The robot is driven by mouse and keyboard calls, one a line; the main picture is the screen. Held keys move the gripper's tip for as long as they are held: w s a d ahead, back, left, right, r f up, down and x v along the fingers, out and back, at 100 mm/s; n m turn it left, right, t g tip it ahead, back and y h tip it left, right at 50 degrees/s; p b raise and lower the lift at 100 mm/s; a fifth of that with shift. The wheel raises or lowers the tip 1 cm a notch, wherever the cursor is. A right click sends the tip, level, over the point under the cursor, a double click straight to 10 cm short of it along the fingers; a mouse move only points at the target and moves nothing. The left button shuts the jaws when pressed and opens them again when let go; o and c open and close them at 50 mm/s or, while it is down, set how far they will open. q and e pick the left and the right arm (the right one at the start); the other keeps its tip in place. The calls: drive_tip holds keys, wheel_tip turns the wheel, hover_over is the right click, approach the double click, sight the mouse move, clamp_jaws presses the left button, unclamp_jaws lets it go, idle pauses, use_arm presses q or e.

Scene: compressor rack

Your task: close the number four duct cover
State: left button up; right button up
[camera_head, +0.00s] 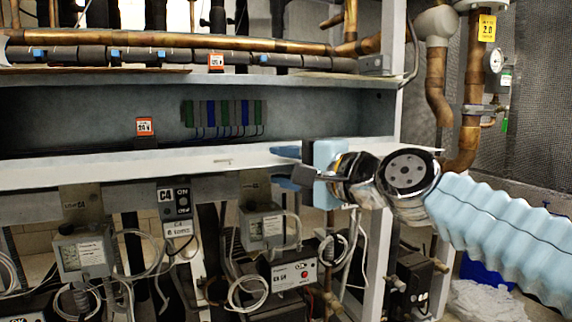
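A long grey duct (60,125) runs across the rack below the copper pipe, and its front is open. Inside it a row of green, grey and blue terminal blocks (222,113) with thin wires shows. A long pale flap (190,162), seemingly the duct cover, lies lowered along the duct's lower front edge. No number four is clearly readable on it. My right gripper (284,167) is at the flap's right part. Its two dark blue fingers are spread, one above the other, near the flap's edge; contact is unclear. My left gripper is not in view.
An orange-labelled tag (144,127) stands in the duct's left part. A white upright post (393,75) and copper pipes (470,95) stand at right.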

clamp_jaws()
drive_tip(key=shift+r+p, duration=0.45)
idle(0.5)
drive_tip(key=shift+r+p, duration=0.3)
drive_tip(key=shift+r, duration=0.1)
drive_tip(key=r+p, duration=0.2)
drive_tip(key=shift+w+r+p, duration=0.2)
drive_tip(key=shift+r+p, duration=0.15)
drive_tip(key=shift+r, duration=0.05)
drive_tip(key=shift+w+r+p, duration=0.15)
drive_tip(key=shift+r+p, duration=0.65)
drive_tip(key=shift+w+a+r+p, duration=0.15)
drive_tip(key=shift+w+r+p, duration=0.35)
drive_tip(key=shift+r+p, duration=0.35)
